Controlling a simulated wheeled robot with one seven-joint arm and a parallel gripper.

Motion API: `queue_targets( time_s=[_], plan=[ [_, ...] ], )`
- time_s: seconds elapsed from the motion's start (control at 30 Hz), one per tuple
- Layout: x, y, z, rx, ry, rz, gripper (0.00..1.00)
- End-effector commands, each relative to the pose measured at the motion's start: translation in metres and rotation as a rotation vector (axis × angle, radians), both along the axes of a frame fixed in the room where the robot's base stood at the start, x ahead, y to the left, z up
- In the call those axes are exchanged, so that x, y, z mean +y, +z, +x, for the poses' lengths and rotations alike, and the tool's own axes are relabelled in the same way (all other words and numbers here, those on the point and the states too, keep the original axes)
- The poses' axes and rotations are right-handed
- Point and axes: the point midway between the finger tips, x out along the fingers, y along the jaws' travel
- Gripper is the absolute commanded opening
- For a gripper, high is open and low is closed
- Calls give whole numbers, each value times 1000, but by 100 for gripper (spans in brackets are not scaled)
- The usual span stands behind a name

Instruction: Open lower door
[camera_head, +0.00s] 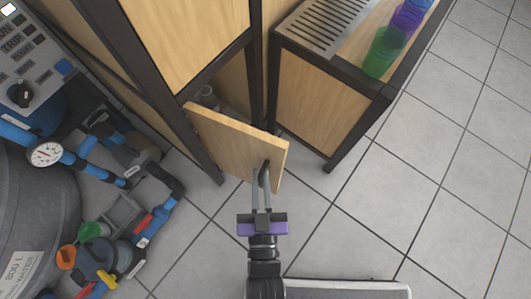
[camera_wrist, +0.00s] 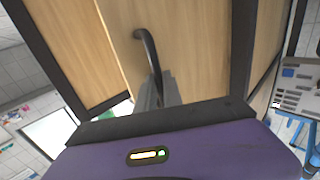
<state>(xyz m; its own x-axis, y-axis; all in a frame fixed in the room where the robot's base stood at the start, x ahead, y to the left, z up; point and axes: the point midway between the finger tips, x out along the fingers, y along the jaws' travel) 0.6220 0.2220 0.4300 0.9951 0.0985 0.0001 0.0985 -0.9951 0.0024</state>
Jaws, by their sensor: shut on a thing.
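The lower door (camera_head: 238,140) is a light wooden panel in a dark-framed cabinet, and it stands swung partly open. Its dark curved handle (camera_head: 264,172) is near the free edge. My gripper (camera_head: 262,186) is shut on this handle, with its fingers reaching up from below in the head view. In the wrist view the handle (camera_wrist: 147,45) arches up from between my gripper's fingers (camera_wrist: 156,88), against the wooden door face (camera_wrist: 185,40). The cabinet opening behind the door is partly visible, with some light-coloured items (camera_head: 208,97) inside. Most of the interior is hidden.
An upper wooden door (camera_head: 190,40) is above. A counter (camera_head: 290,42) with a slotted metal tray and several coloured cups (camera_head: 382,52) stands at right. Blue pipes, a gauge (camera_head: 45,153) and a grey tank (camera_head: 35,225) crowd the left. Tiled floor (camera_head: 420,190) is clear at right.

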Motion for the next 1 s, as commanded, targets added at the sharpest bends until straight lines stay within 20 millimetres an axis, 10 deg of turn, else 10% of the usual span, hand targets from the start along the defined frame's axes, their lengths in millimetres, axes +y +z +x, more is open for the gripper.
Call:
queue_targets(
  time_s=[0.97,1.0],
  plan=[
    [19,0,-20,0,17,-2,0],
    [19,0,-20,0,17,-2,17]
  ],
)
